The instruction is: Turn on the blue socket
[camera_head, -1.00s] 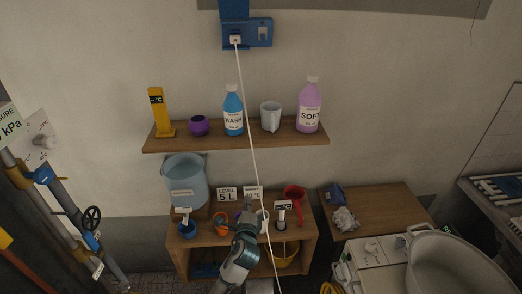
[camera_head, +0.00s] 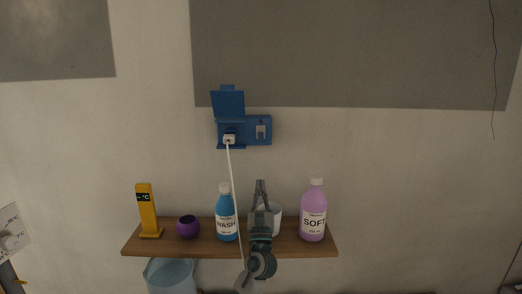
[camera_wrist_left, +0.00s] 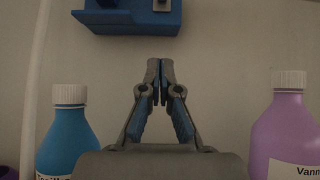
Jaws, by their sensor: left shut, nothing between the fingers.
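The blue socket (camera_head: 257,130) is on the wall above the shelf. Its lid is flipped up, and a white plug (camera_head: 229,140) sits in its left part with a white cable hanging down. A small light switch (camera_head: 261,131) is on its right part. My left gripper (camera_head: 260,182) is shut and empty, pointing up, below the socket and in front of the shelf. In the left wrist view, the shut fingertips (camera_wrist_left: 160,64) are below the socket's underside (camera_wrist_left: 130,22), apart from it. My right gripper is not in view.
A wooden shelf (camera_head: 172,247) holds a yellow thermometer (camera_head: 147,211), a purple pot (camera_head: 188,227), a blue WASH bottle (camera_head: 227,218), a mug (camera_head: 276,216) partly hidden by my gripper, and a pink SOFT bottle (camera_head: 313,211). The wall between shelf and socket is clear except for the cable.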

